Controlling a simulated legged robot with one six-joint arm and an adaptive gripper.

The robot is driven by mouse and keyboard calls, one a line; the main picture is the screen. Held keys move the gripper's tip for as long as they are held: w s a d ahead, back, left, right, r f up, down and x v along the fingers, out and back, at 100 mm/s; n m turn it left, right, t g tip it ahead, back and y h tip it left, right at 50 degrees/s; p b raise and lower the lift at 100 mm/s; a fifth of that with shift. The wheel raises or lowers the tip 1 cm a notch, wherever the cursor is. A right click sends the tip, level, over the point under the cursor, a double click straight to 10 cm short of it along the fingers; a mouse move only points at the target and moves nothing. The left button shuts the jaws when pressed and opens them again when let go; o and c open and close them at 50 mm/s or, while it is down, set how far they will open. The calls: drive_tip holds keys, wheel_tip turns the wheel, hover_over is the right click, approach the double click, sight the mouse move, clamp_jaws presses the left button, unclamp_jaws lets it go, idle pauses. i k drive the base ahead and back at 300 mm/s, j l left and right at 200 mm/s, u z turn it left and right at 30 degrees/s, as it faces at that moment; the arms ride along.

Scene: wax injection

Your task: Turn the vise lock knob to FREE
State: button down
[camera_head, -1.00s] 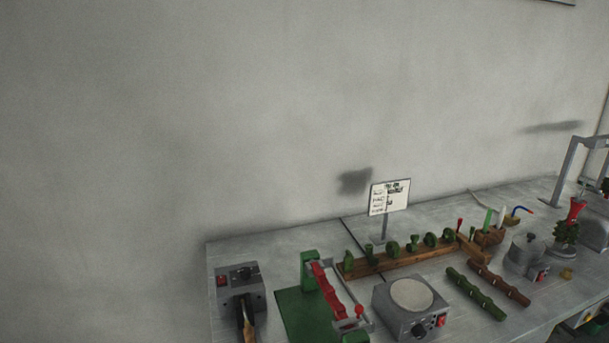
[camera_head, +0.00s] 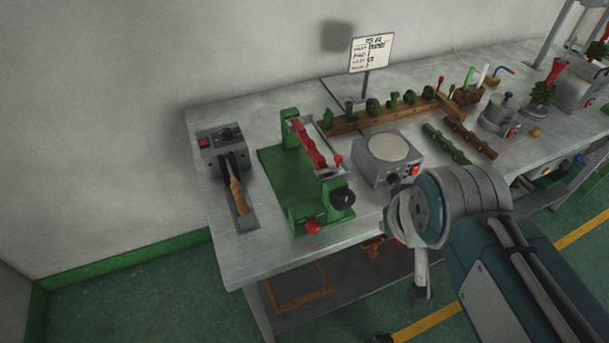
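The vise is a green stand (camera_head: 280,175) with a long red jaw piece (camera_head: 308,146) on the left half of the bench. A round black knob (camera_head: 342,198) sits on its front right end block. A smaller red knob (camera_head: 313,227) sticks out at its front. Any FREE marking is too small to read, and I cannot tell which knob is the lock. My arm (camera_head: 470,215) reaches in from the lower right, in front of the bench and apart from the vise. I cannot make out my gripper's fingers.
A grey box with a wooden-handled tool (camera_head: 237,190) is left of the vise. A grey round-topped unit (camera_head: 390,150) stands to its right. A wooden rack of green pieces (camera_head: 350,126) and a sign (camera_head: 371,53) are behind. The bench's front left (camera_head: 240,260) is bare.

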sight(312, 226)
drive_tip(key=k+j, duration=0.25)
drive_tip(key=k, duration=0.15)
drive_tip(key=k+j, duration=0.25)
drive_tip(key=k, duration=0.15)
